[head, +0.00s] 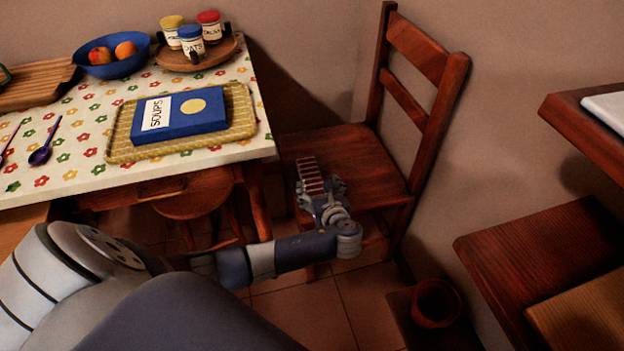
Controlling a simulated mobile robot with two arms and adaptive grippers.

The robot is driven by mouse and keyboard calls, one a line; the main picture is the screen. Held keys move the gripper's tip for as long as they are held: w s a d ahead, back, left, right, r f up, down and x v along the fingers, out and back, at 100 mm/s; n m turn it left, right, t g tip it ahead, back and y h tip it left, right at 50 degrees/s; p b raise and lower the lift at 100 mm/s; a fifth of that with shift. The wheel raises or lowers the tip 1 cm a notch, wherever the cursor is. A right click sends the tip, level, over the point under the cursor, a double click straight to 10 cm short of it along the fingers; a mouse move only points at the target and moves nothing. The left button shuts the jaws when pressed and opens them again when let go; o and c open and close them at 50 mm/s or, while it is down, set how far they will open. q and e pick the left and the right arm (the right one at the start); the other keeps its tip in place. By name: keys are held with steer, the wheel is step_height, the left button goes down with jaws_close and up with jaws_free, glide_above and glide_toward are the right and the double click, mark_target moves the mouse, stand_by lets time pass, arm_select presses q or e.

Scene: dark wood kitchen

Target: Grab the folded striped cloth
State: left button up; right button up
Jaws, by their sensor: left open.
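The folded striped cloth (310,174), red with pale stripes, lies on the seat of the wooden chair (358,160), near the seat's left front part. My left gripper (321,188) is at the near end of the cloth, with its fingers open. The gripper covers the cloth's near end, and I cannot tell whether the fingers touch it. My right gripper is not in view.
A table with a flowered cloth (80,165) stands at left, holding a blue soups book (180,114) on a woven mat (240,112). A stool (195,197) is under it. Wooden shelves (545,250) stand at right. A brown pot (435,302) is low at right.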

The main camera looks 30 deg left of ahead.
mark_target(312, 177)
arm_select(q)
steer(key=shift+x, duration=1)
steer(key=shift+w+a+f+b, duration=0.4)
steer(key=shift+a+b, duration=0.1)
steer(key=shift+b, duration=0.1)
steer(key=b+x, duration=0.1)
steer(key=x, duration=0.1)
steer(key=shift+w+a+f, duration=0.1)
steer(key=shift+a, duration=0.15)
steer(key=shift+w+a+f, duration=0.1)
steer(key=shift+w+a, duration=0.2)
steer(key=shift+w, duration=0.05)
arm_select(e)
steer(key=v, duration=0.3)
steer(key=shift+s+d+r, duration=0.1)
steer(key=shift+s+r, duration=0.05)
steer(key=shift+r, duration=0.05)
arm_select(q)
steer(key=c, duration=1.2)
